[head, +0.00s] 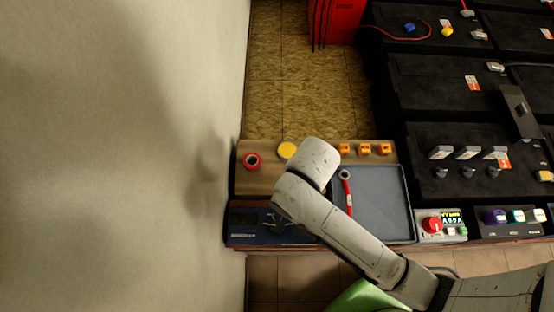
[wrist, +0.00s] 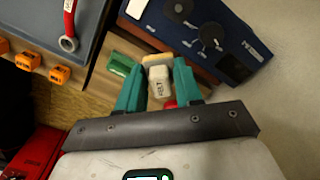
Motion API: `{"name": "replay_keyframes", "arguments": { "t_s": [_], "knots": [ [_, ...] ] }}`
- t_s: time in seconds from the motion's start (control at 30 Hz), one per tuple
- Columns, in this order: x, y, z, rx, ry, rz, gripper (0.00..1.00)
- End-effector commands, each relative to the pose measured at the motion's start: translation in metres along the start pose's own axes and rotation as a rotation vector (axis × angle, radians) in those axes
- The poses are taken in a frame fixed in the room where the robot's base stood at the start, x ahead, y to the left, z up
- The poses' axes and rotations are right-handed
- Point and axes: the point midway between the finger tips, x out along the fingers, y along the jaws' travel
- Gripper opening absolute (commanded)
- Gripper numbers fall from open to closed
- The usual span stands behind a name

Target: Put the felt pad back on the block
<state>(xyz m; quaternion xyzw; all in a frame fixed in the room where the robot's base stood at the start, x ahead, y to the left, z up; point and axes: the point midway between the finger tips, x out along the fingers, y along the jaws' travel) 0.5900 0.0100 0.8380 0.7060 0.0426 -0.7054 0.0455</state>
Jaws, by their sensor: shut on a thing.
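In the wrist view my gripper (wrist: 158,78) has its two teal fingers on either side of a small off-white piece marked FELT, the felt pad (wrist: 159,82), and is shut on it. A pale tan block-like piece (wrist: 158,60) shows just beyond the pad; I cannot tell whether they touch. A green block (wrist: 119,64) lies left of the fingers on the wooden board. I cannot tell which of these is the pad's block. In the head view my arm hides the gripper and the pad.
A grey tray (head: 380,205) with a red-handled wrench (head: 347,193) lies beside the wooden board (head: 240,184). A yellow disc (head: 287,150), a red ring (head: 252,161) and orange blocks (head: 364,149) stand on the board. A dark blue panel (head: 245,222) lies in front, near the wall.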

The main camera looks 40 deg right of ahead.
Motion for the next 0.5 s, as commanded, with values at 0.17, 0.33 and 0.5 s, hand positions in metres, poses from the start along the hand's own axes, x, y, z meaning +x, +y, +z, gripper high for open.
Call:
{"name": "replay_keyframes", "arguments": {
  "t_s": [0.17,0.33,0.5],
  "knots": [
    [-0.007,-0.001,0.031,-0.028,0.000,-0.002,0.11],
    [-0.004,0.001,0.022,-0.032,0.001,-0.002,0.11],
    [0.012,0.006,-0.014,-0.031,0.001,-0.004,0.11]
  ]
}}
